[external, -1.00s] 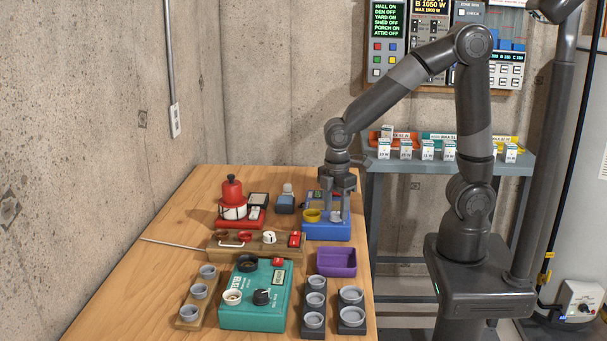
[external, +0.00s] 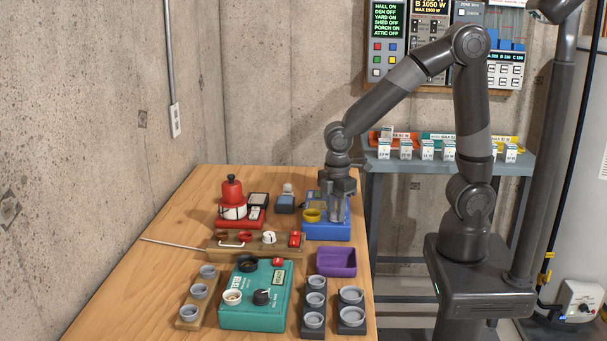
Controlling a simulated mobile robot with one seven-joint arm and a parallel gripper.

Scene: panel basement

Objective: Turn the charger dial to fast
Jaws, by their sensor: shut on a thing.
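A blue box (external: 322,233) that looks like the charger sits at the right rear of the wooden bench in the external view. A yellow cup-shaped piece (external: 311,215) is at its left, and a small panel shows behind it. My gripper (external: 338,218) points straight down over the right part of the blue box. It is shut on the grey dial there, which is mostly hidden between the fingers. The dial's pointer and any labels are too small or covered to read.
Left of the blue box stand a red device (external: 232,192) and a small blue-grey item (external: 286,203). In front are a wooden strip (external: 222,247), a purple bin (external: 336,262), a teal box (external: 247,316) and racks of grey cups. The bench's right edge is close to the blue box.

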